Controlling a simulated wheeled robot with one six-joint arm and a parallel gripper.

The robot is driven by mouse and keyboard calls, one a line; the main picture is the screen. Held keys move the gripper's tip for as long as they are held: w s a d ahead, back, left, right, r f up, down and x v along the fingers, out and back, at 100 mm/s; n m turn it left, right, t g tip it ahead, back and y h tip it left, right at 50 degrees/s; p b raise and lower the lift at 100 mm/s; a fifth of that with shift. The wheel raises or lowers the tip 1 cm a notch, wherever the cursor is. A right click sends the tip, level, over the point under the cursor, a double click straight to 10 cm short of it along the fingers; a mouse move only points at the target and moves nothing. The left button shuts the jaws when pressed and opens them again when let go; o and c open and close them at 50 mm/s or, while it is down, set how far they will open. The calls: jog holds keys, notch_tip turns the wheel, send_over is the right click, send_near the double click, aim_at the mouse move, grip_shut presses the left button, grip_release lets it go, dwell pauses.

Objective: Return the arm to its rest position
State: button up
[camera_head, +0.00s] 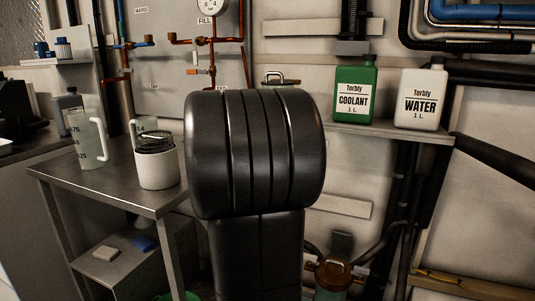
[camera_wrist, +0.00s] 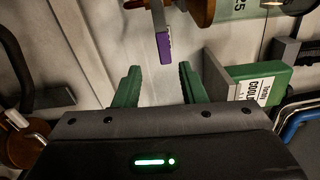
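My arm (camera_head: 255,155) is a thick black link that fills the middle of the head view and hides part of the wall behind it. My gripper does not show in the head view. In the wrist view its two green fingers (camera_wrist: 158,80) stand well apart with nothing between them, so it is open and empty. A purple-ended piece (camera_wrist: 165,48) shows beyond the fingertips, apart from them. The green coolant bottle (camera_head: 355,92) stands upright on the wall shelf; it also shows right of the fingers in the wrist view (camera_wrist: 262,84).
The white water bottle (camera_head: 421,100) stands beside the coolant on the shelf (camera_head: 395,131). At left a metal table (camera_head: 118,190) holds a clear jug (camera_head: 84,140) and a white cup (camera_head: 157,172). Copper pipes and a gauge (camera_head: 213,6) are on the back panel. Black hoses run at right.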

jog(key=shift+w+d+r+n+p, duration=0.35)
jog(key=shift+w+n+p, duration=0.15)
jog(key=shift+w+p, duration=0.3)
jog(key=shift+w+d+r+n+p, duration=0.3)
jog(key=shift+w+n+p, duration=0.25)
jog(key=shift+w, duration=0.35)
jog(key=shift+w+d+r+n+p, duration=0.35)
jog(key=shift+w+n+p, duration=0.1)
jog(key=shift+w+p, duration=0.35)
jog(key=shift+f, duration=0.1)
